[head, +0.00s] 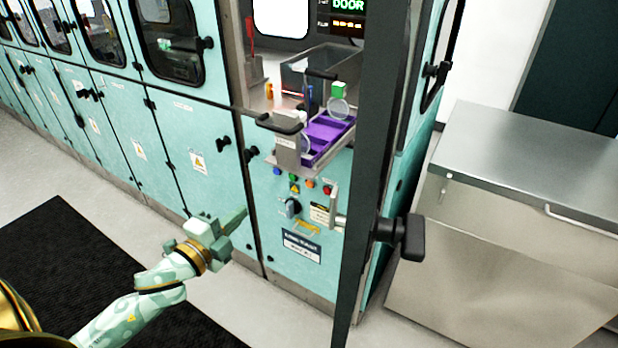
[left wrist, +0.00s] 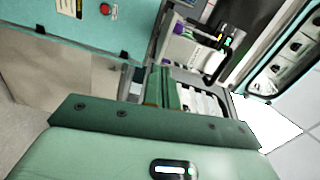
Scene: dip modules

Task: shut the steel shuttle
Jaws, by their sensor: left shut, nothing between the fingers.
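The steel shuttle (head: 289,152) sticks out of the front of the teal machine as a pulled-out tray. It has a black handle (head: 280,123) at its front end and carries a purple rack (head: 325,138). My left gripper (head: 240,215) is below and to the left of the shuttle, apart from it, in front of the teal cabinet doors. Its fingers are shut and empty; they also show in the left wrist view (left wrist: 162,87). My right gripper is not in view.
A dark upright door edge (head: 375,170) with a black handle (head: 405,237) stands right of the shuttle. Coloured buttons (head: 310,184) and a small lever sit on the panel below it. A steel cabinet (head: 500,230) stands at right. The floor by the black mat (head: 60,260) is clear.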

